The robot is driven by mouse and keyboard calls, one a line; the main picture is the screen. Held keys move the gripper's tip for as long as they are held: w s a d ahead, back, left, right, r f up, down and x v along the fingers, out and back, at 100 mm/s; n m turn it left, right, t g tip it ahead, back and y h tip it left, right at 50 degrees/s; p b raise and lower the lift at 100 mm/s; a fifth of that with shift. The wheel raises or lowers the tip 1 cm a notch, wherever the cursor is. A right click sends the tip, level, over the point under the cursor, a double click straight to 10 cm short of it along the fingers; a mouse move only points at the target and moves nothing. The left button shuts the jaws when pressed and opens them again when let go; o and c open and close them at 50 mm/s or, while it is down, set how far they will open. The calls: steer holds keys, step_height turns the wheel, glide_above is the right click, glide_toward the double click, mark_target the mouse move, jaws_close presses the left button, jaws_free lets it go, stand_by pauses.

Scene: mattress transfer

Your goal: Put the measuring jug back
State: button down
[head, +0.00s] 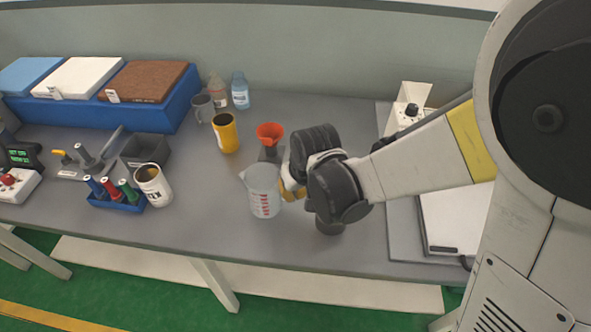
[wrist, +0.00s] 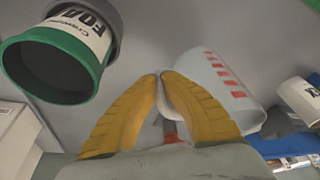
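The measuring jug (head: 263,192) is clear with red markings and looks upright over the front middle of the bench. I cannot tell whether its base touches the bench. My gripper (head: 288,190) is at the jug's right side, on the handle side. In the wrist view my gripper's yellow fingertips (wrist: 159,77) come together beside the jug (wrist: 222,82), with a thin pale part that looks like its handle between them. The handle itself is mostly hidden by the fingers.
An orange funnel (head: 270,132) and a yellow cup (head: 226,133) stand behind the jug. A green-rimmed container (wrist: 60,62) is close in the wrist view. A white can (head: 153,187) and blue rack (head: 113,203) are left. Bare bench lies between can and jug.

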steer(key=shift+f, duration=0.6)
steer(key=shift+f, duration=0.2)
steer(key=c, duration=1.6)
jaws_free()
steer(key=shift+r, duration=0.1)
